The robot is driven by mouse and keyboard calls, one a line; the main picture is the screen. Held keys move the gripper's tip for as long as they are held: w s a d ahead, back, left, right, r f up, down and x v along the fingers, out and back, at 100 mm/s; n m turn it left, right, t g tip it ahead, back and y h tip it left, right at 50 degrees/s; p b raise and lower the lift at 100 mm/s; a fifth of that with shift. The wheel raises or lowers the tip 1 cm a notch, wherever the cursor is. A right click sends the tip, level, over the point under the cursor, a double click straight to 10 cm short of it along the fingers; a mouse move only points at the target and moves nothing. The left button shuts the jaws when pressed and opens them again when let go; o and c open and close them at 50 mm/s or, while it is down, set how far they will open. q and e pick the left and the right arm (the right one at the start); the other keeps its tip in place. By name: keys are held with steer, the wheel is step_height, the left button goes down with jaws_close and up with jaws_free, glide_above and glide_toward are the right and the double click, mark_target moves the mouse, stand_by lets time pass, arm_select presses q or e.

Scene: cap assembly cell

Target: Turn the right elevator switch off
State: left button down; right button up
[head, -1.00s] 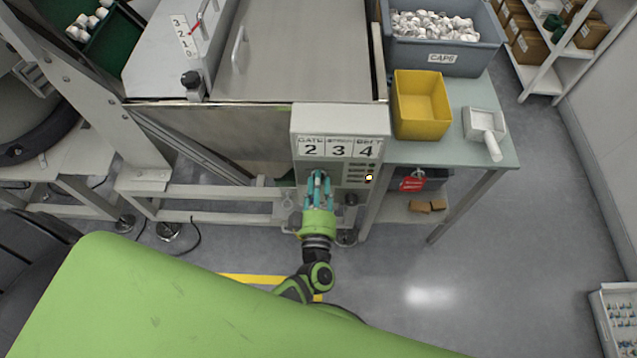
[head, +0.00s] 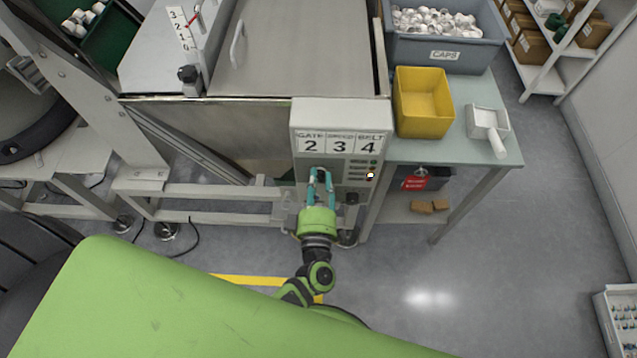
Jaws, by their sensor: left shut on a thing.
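The control box (head: 342,113) stands at the front of the machine in the head view, with plates marked GATE 2, SPEED 3 and BELT 4. Its front face carries a column of small buttons or lamps (head: 370,175), one lit. My left gripper (head: 319,172) reaches up to the front face, below the GATE and SPEED plates. Its teal fingers are shut on a small part there, probably a switch, which the fingers hide. I cannot read how that switch is set. My right gripper is not in view.
A side table (head: 463,150) at right holds a yellow bin (head: 423,103), a grey CAPS crate (head: 443,55) and a white scoop (head: 488,124). The machine frame (head: 207,190) is at left.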

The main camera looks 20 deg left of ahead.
arm_select(q)
steer(key=shift+f+n+b, duration=0.1)
steer(key=shift+n+b, duration=0.55)
steer(key=shift+n, duration=1.05)
steer(key=shift+d, duration=0.1)
steer(key=c, duration=1)
jaws_free()
steer(key=v, duration=1.2)
